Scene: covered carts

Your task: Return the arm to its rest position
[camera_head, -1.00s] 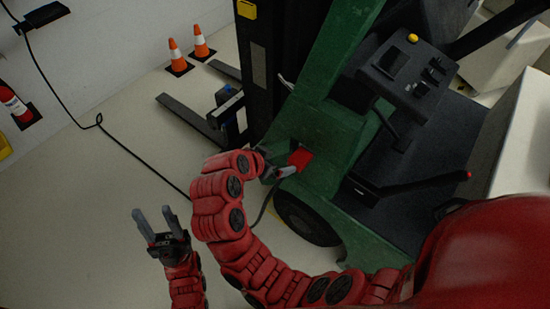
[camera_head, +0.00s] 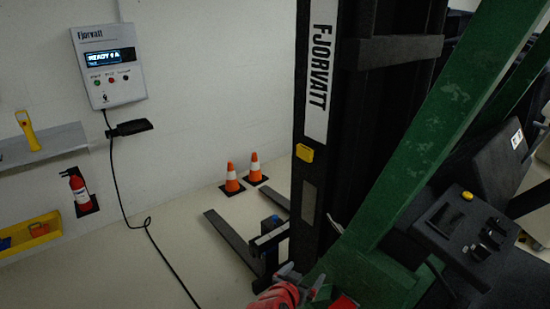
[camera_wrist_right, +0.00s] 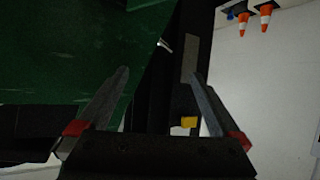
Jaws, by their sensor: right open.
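My right gripper (camera_head: 303,279) shows at the bottom of the head view, with part of its red arm, close beside the green forklift body (camera_head: 360,275). In the right wrist view its two grey fingers (camera_wrist_right: 158,76) are spread wide with nothing held between them. The green body (camera_wrist_right: 70,55) fills the left of that view beyond the fingers. My left gripper is out of view.
A wall charger (camera_head: 108,65) hangs at the left, its black cable (camera_head: 150,235) running down across the floor. The dark mast (camera_head: 375,120) and forks (camera_head: 232,242) stand ahead. Two cones (camera_head: 232,178) are by the wall. Floor at lower left is clear.

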